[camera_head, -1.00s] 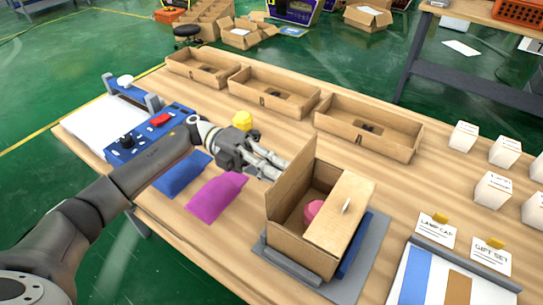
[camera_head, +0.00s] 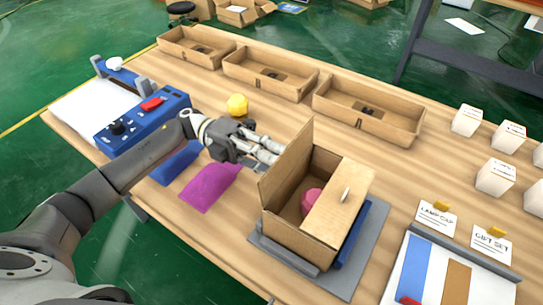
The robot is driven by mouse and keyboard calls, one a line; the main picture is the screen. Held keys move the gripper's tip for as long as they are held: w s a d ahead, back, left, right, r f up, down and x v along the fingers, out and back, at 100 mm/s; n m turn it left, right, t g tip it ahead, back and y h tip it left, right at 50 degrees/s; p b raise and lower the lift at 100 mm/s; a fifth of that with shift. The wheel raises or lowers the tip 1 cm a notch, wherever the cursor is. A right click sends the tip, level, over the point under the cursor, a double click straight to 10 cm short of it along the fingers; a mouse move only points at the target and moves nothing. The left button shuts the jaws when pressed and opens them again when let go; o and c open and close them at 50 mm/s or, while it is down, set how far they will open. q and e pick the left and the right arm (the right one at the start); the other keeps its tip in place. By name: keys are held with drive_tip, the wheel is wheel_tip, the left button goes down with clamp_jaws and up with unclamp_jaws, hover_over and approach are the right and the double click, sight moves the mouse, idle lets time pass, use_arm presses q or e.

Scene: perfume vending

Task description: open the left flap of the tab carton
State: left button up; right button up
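The tab carton (camera_head: 290,236) stands on a grey mat (camera_head: 345,287) at the front middle of the table. Its left flap (camera_head: 287,165) stands up, roughly vertical. Its right flap (camera_head: 335,205) lies flat over the right part of the opening and carries a small pale tab (camera_head: 346,194). A pink round object (camera_head: 310,200) shows inside the carton. My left gripper (camera_head: 270,150) is just left of the upright flap, with its fingertips close to or at the flap's outer face. Its fingers show a gap and nothing is seen between them. My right gripper is out of view.
Three open trays (camera_head: 268,80) line the back edge. Several white boxes (camera_head: 495,177) stand at right, with cards (camera_head: 436,217) in front. Blue and magenta pouches (camera_head: 208,188), a yellow object (camera_head: 237,105) and a blue control box (camera_head: 145,122) are at left.

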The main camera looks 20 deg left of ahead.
use_arm(q)
drive_tip(key=v, duration=1.2)
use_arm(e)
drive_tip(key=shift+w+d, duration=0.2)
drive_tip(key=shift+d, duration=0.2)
